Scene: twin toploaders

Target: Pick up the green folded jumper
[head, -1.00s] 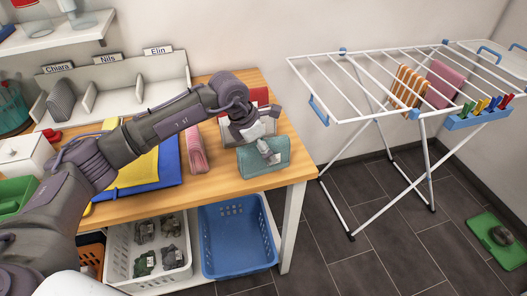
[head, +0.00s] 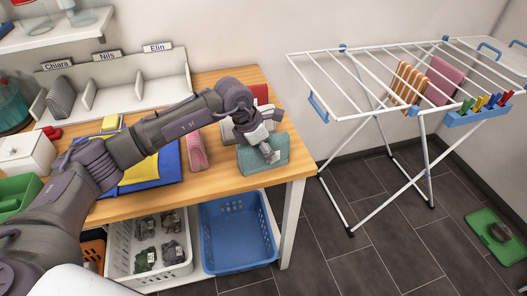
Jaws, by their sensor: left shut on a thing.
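The green folded jumper (head: 264,160) is a teal-green folded bundle at the right end of the wooden table, near its front edge. My left gripper (head: 268,152) comes over it from behind and is shut on its upper part. The fingertips hide some of the jumper's top. I cannot tell whether the jumper touches the table. My right gripper is not in view.
A pink folded cloth (head: 197,153) lies left of the jumper, beside a blue and yellow pile (head: 168,164). A red item (head: 261,94) is behind. Below are a white basket (head: 122,243) and a blue basket (head: 236,235). A drying rack (head: 345,118) stands right.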

